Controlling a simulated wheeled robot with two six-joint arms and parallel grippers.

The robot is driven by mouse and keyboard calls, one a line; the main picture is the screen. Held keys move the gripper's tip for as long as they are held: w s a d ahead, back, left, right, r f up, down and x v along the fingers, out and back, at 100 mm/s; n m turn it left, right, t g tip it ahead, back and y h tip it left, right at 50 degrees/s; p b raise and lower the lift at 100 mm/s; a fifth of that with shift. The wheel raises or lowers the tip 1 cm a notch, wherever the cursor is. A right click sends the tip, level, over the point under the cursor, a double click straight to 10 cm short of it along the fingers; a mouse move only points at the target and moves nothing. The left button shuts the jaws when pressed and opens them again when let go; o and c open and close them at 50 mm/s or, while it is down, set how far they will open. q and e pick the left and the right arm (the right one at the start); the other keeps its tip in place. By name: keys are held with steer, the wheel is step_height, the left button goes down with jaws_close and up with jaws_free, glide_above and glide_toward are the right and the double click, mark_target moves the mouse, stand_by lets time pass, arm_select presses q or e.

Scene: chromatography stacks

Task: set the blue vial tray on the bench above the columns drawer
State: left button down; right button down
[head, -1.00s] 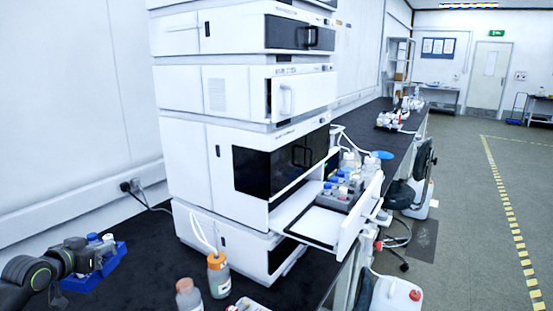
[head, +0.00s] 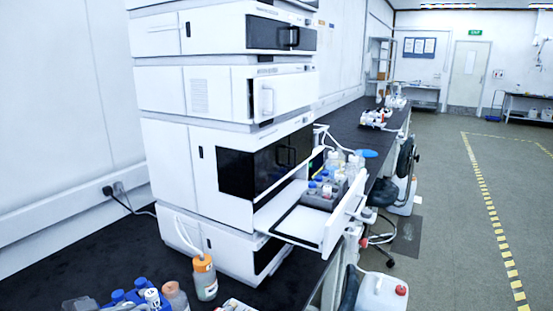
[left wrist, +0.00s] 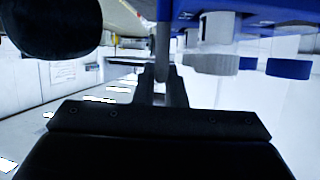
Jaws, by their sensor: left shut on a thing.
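The blue vial tray (left wrist: 262,14) shows at the top right of the left wrist view, with white and blue vial caps beside it. My left gripper (left wrist: 162,80) is shut on the tray's edge. In the head view, blue and white vial caps (head: 140,284) show at the bottom left edge, and most of the tray is cut off below the frame. A white drawer (head: 318,232) stands open from the instrument stack (head: 190,180), with a grey rack of bottles in it. I cannot read which drawer is for columns. My right gripper is not in view.
An orange-capped bottle (head: 204,278) and another bottle (head: 175,297) stand on the dark bench (head: 60,262) in front of the stack. The bench left of the stack is clear. A white canister (head: 382,292) is on the floor at the right.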

arm_select(q)
steer(key=s+d+m+g+h, duration=0.2)
steer(key=s+d, duration=0.5)
steer(key=d, duration=0.5)
steer(key=shift+s+d+r+m+g, duration=0.15)
steer(key=shift+s+d+m+g, duration=0.15)
steer(key=shift+m, duration=0.3)
steer(key=shift+s+a, duration=0.1)
steer(key=shift+a, duration=0.1)
